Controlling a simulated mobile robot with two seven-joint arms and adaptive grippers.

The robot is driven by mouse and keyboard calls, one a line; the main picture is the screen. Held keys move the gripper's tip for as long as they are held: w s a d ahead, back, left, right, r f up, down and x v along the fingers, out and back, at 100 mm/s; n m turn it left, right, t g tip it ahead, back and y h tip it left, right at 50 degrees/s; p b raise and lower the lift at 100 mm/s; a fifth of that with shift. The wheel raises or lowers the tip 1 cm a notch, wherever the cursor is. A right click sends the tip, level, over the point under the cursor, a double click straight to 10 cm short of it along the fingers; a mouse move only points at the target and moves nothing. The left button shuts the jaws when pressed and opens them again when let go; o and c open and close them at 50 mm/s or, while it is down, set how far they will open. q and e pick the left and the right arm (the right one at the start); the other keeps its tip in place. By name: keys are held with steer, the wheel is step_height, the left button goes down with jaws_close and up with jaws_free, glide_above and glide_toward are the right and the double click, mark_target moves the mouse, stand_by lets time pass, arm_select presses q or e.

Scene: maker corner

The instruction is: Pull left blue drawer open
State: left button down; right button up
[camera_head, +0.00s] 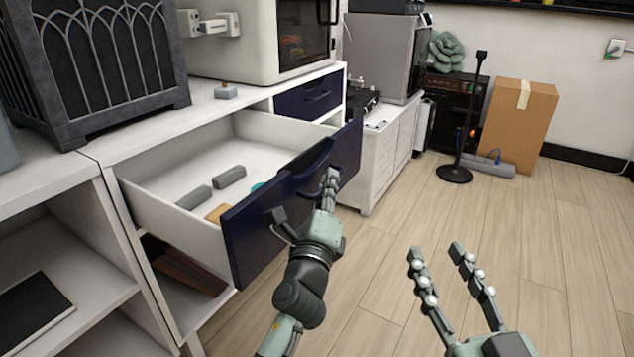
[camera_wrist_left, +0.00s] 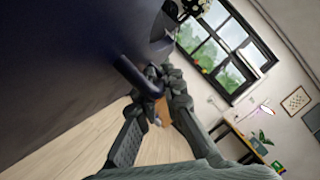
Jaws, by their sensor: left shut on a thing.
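The left blue drawer (camera_head: 245,238) is pulled well out of the white cabinet, its dark blue front facing the floor side. Several small things lie inside, among them two grey blocks (camera_head: 229,176) and a tan piece (camera_head: 218,213). My left gripper (camera_head: 329,182) is at the drawer front's handle (camera_head: 318,158), shut on it. In the left wrist view the fingers (camera_wrist_left: 152,80) close around the blue handle bar (camera_wrist_left: 130,72). My right gripper (camera_head: 437,254) is open and empty above the floor, right of the drawer and apart from it.
A second blue drawer (camera_head: 308,97) behind is shut. A dark lantern-like box (camera_head: 95,60) and a white machine (camera_head: 262,40) stand on the cabinet top. A black stand (camera_head: 454,173) and a cardboard box (camera_head: 517,125) stand at the back right. The wooden floor (camera_head: 540,240) is clear.

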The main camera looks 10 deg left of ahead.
stand_by(0.3)
arm_select(q)
steer(key=c, duration=1.9)
jaws_free()
steer(key=shift+s, duration=0.1)
steer(key=v, duration=0.7)
steer(key=shift+s, duration=0.25)
steer(key=shift+f, duration=0.1)
